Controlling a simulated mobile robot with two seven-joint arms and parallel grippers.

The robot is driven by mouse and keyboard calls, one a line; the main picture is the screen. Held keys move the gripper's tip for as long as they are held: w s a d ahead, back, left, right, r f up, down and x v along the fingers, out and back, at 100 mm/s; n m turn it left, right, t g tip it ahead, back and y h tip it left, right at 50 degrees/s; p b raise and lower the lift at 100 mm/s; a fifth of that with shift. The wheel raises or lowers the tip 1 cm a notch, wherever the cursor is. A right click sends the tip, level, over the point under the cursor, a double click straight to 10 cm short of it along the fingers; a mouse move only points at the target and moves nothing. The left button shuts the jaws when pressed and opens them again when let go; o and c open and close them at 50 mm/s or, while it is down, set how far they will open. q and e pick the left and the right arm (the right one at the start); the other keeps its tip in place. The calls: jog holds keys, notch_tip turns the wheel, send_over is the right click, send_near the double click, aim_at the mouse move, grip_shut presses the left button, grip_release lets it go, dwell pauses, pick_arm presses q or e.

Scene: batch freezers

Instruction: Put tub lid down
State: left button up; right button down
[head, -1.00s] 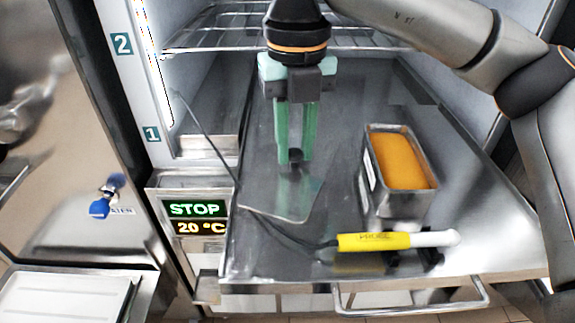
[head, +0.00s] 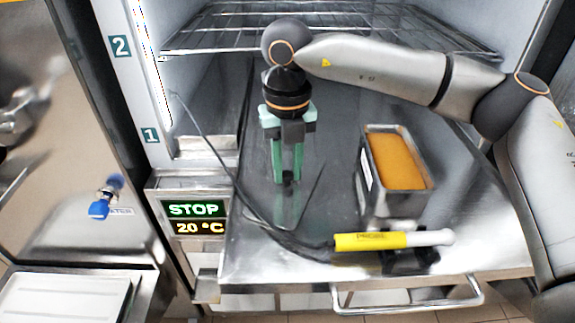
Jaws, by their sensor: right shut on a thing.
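My right gripper (head: 288,180) points straight down over the left part of the steel drawer surface (head: 340,130). Its green fingers are shut on the small dark knob of the tub lid. The lid (head: 293,208) is a thin steel plate directly under the fingers, at or very near the surface; its outline blends with the steel, so I cannot tell if it touches. The steel tub (head: 395,203) stands open to the right, with orange contents inside. My left gripper is not in view.
A yellow probe (head: 375,241) with a white end lies in front of the tub. Its dark cable (head: 215,152) runs up left past the lid. A wire shelf (head: 350,30) hangs above. A display (head: 195,217) reads STOP and 20 °C.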

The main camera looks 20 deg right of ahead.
aim_at(288, 175)
jog(key=shift+f, duration=0.1)
jog(key=shift+f, duration=0.15)
jog(key=c, duration=0.7)
grip_release()
notch_tip(288, 175, up, 13)
jog(key=shift+f, duration=0.2)
jog(key=shift+f, duration=0.1)
